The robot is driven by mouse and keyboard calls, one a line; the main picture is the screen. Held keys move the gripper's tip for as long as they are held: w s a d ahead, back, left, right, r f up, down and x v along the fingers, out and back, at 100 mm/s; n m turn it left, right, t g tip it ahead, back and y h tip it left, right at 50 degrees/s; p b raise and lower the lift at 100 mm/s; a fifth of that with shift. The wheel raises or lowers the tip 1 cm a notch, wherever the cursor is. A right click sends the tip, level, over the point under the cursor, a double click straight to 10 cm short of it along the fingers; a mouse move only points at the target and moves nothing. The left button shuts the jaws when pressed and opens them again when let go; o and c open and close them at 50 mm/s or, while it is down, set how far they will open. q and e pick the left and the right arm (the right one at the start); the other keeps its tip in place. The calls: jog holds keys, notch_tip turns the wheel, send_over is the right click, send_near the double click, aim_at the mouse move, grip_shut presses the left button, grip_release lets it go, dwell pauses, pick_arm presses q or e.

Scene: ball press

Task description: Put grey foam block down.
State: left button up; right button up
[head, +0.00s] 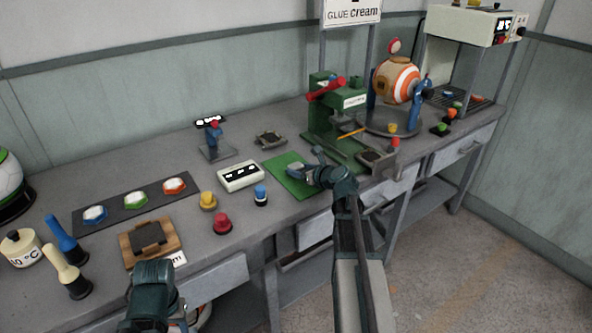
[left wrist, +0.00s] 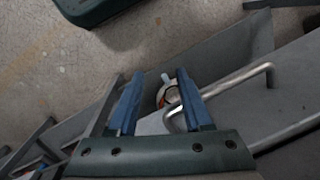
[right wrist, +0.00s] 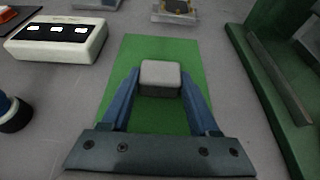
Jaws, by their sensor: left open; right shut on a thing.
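The grey foam block (right wrist: 160,77) is between the blue fingers of my right gripper (right wrist: 159,88), which is shut on it. In the right wrist view the block is over the green mat (right wrist: 150,50); I cannot tell whether it touches the mat. In the head view my right gripper (head: 305,170) is over the green mat (head: 279,162), and the block is hard to make out there. My left gripper (left wrist: 157,92) is open and empty, with a metal drawer handle (left wrist: 225,90) beyond its fingers. In the head view its fingers are hidden.
Yellow (head: 208,201), red (head: 222,222) and blue (head: 261,195) knobs stand on the bench in front. A wooden tray (head: 171,246) lies nearer left.

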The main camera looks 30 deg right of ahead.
aim_at(299, 168)
jog(key=shift+c, duration=1.3)
notch_tip(299, 168, up, 10)
jog(key=p, duration=1)
jog(key=shift+r, duration=0.2)
